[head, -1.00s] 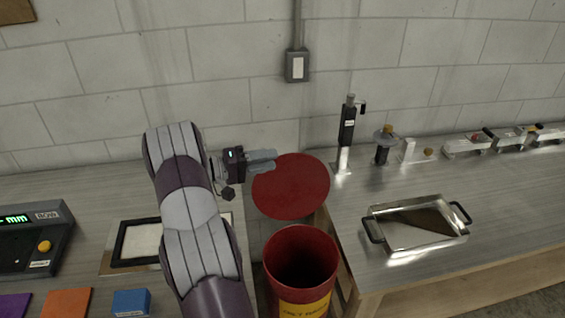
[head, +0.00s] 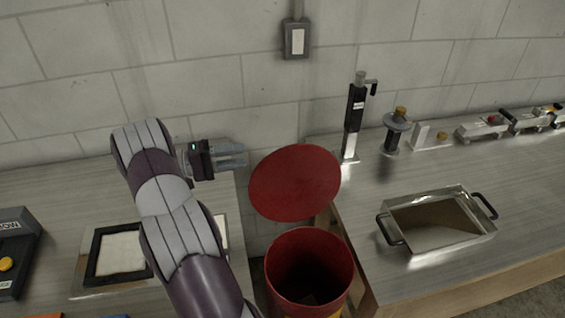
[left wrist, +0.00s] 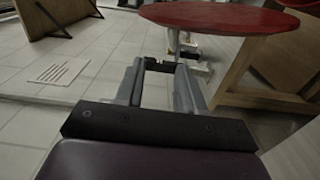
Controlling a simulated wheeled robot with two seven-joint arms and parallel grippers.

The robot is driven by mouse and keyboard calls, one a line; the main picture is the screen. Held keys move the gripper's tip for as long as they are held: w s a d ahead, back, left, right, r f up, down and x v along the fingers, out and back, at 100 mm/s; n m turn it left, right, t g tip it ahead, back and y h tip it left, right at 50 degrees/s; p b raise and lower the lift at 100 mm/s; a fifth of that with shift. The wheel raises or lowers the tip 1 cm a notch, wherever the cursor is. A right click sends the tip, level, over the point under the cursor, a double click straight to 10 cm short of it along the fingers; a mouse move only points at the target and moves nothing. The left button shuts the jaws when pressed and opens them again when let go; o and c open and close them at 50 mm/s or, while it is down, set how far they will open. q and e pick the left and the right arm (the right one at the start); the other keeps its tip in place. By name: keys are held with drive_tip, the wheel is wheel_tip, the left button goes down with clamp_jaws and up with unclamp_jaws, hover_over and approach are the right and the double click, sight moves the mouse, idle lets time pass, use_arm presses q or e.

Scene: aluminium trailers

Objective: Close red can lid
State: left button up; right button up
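The red can (head: 309,272) stands between the two benches in the head view, its mouth open and its inside visible. Its round red lid (head: 295,184) is raised, tilted up behind the can's mouth. In the left wrist view the lid (left wrist: 218,17) shows as a red disc at the top, ahead and to the right of the fingers. My left gripper (head: 240,158) is just left of the lid, apart from it. In the left wrist view its two fingers (left wrist: 160,82) are spread with nothing between them. My right gripper is not in view.
The right bench holds a metal tray (head: 440,218) with black handles and several instruments (head: 392,130) along the back. The left bench has a framed white panel (head: 121,252) and a digital meter (head: 12,250). A switch box (head: 296,39) is on the wall.

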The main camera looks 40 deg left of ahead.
sight(285, 156)
use_arm(q)
drive_tip(key=x, duration=0.4)
drive_tip(key=f+p+x, duration=0.1)
drive_tip(key=x, duration=0.3)
drive_tip(key=f+p+x, duration=0.1)
drive_tip(key=x, duration=0.3)
drive_tip(key=shift+a, duration=0.1)
drive_tip(key=shift+w+d+f, duration=0.15)
drive_tip(key=shift+w+d, duration=0.05)
drive_tip(key=shift+w, duration=0.15)
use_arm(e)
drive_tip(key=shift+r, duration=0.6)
use_arm(q)
drive_tip(key=shift+d, duration=0.1)
clamp_jaws()
